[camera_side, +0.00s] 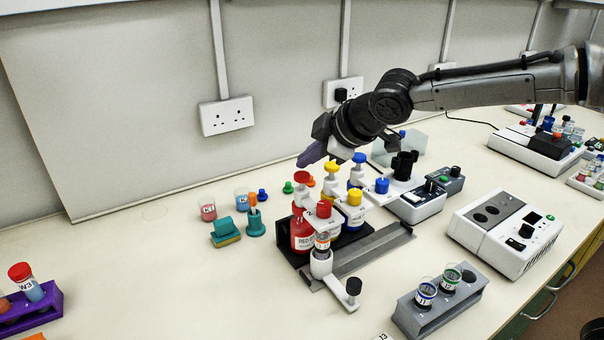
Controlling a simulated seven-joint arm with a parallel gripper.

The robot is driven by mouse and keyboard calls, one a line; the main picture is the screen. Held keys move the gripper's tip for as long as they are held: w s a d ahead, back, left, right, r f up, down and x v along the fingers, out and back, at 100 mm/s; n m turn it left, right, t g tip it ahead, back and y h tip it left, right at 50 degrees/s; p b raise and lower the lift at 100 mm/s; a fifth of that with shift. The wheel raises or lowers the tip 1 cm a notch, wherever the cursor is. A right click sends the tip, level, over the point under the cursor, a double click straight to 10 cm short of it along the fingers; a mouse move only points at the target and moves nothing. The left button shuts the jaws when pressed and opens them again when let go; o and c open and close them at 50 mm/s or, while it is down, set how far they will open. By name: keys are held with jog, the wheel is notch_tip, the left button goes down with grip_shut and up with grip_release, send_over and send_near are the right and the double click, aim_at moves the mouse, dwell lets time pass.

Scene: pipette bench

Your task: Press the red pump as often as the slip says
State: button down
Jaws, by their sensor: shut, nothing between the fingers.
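The red pump (301,178) tops a red bottle (302,230) with a white label, standing in a black rack at the middle of the bench. A pump with a yellow head (356,196) and one with a blue head (359,158) are also by the rack. My gripper (303,162), with purple fingers, is shut and empty just above the red pump's head. Whether the fingertips touch it is unclear. A red-capped vial (323,239) sits in a white holder in front of the bottle. I cannot make out the slip for certain; a small white card marked 13 (383,337) is cut off at the bottom edge.
A grey rail (365,252) runs in front of the rack. Beakers, a teal block (224,232) and small stoppers are left of it. A grey vial block (440,305) and a white instrument (505,235) stand right. A purple rack (35,308) is far left.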

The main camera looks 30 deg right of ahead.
aim_at(305, 175)
jog(key=shift+f, duration=0.35)
jog(key=shift+f, duration=1.3)
dwell(1.4)
jog(key=shift+r, duration=1.7)
jog(key=shift+r, duration=2.5)
